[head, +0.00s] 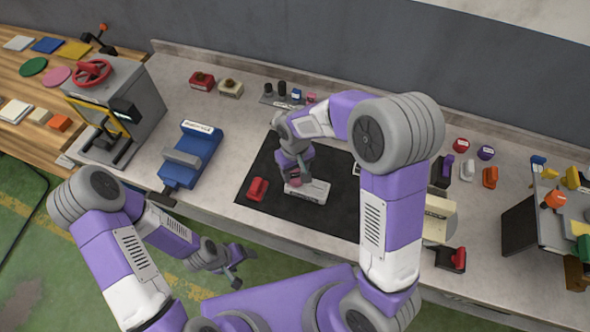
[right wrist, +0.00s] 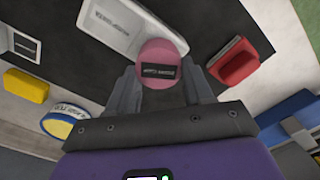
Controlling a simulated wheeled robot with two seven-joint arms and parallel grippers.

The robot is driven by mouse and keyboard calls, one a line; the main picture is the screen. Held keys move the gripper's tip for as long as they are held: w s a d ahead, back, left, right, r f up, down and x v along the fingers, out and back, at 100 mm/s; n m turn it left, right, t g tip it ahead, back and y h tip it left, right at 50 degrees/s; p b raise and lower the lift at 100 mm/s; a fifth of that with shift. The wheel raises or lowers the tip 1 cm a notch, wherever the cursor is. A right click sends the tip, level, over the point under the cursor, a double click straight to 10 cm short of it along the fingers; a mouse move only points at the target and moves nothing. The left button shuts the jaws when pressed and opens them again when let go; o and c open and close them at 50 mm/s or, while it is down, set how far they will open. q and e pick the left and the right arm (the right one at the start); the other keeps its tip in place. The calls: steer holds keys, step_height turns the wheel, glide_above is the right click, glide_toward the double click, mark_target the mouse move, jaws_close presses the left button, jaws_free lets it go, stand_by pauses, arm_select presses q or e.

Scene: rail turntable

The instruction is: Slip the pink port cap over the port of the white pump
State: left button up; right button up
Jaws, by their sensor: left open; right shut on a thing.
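The pink port cap (right wrist: 163,58) is a round piece with a dark label, held between the fingers of my right gripper (right wrist: 163,85). In the head view my right gripper (head: 296,178) is over the black mat, close above the white pump, and only a bit of pink shows. The white pump (head: 312,191) lies on the mat; in the right wrist view the white pump (right wrist: 122,27) is just beyond the cap. Its port is not clearly visible, and I cannot tell whether the cap touches it. My left gripper (head: 238,268) is open and empty, off the table's front edge.
A red part (head: 257,189) lies on the black mat (head: 262,213), left of the pump. A blue vise (head: 193,155) stands further left, a grey press (head: 125,100) beyond it. Small parts and a rack (head: 283,100) stand behind.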

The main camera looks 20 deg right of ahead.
steer(key=shift+f+b, duration=0.35)
steer(key=shift+f, duration=0.15)
steer(key=o, duration=1.1)
steer(key=shift+r, duration=0.1)
step_height(320, 180, up, 8)
steer(key=shift+f+p, duration=0.25)
steer(key=shift+p, duration=0.3)
